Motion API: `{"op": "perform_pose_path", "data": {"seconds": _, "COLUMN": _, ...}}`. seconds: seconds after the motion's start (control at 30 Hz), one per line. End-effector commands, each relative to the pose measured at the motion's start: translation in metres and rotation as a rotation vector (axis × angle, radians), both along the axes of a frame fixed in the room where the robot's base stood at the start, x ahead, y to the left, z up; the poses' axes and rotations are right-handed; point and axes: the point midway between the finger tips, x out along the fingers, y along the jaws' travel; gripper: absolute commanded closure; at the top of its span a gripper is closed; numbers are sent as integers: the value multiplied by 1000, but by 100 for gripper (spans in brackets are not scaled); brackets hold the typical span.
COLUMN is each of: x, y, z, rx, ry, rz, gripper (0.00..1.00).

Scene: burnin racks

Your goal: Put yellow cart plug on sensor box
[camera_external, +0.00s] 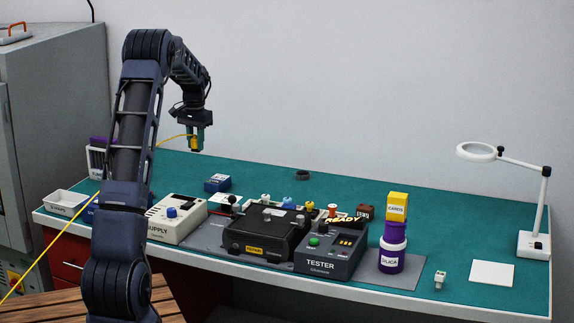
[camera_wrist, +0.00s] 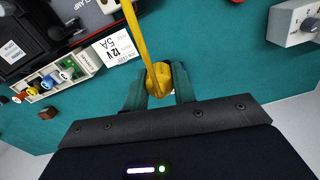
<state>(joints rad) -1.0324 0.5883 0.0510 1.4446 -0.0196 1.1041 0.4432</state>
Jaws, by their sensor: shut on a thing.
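My gripper (camera_external: 196,146) is raised above the back left of the bench in the external view. Its teal fingers are shut on the yellow plug (camera_wrist: 160,76), which also shows between them in the external view (camera_external: 194,142). A yellow cable (camera_wrist: 132,28) runs up from the plug in the wrist view. In the external view it trails left behind my arm and down to the lower left (camera_external: 40,262). A small dark blue box (camera_external: 217,184) sits on the bench below and right of my gripper. I cannot read its label, so I cannot tell whether it is the sensor box.
The white supply unit (camera_external: 172,222), black clamp fixture (camera_external: 258,240) and dark tester (camera_external: 325,258) stand along the front. Purple jar (camera_external: 391,250), yellow carton (camera_external: 397,207) and magnifier lamp (camera_external: 543,215) are to the right. The back of the teal bench (camera_external: 350,192) is mostly clear.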

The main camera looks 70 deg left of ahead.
Motion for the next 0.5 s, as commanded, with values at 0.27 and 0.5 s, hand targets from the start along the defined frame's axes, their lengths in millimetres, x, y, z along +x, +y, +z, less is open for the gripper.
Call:
{"op": "perform_pose_path", "data": {"seconds": 0.27, "x": 16, "y": 19, "z": 19, "rx": 0, "ry": -2, "rz": 0, "gripper": 96}}
{"op": "perform_pose_path", "data": {"seconds": 0.5, "x": 52, "y": 56, "z": 36, "rx": -3, "ry": -3, "rz": -4, "gripper": 96}}
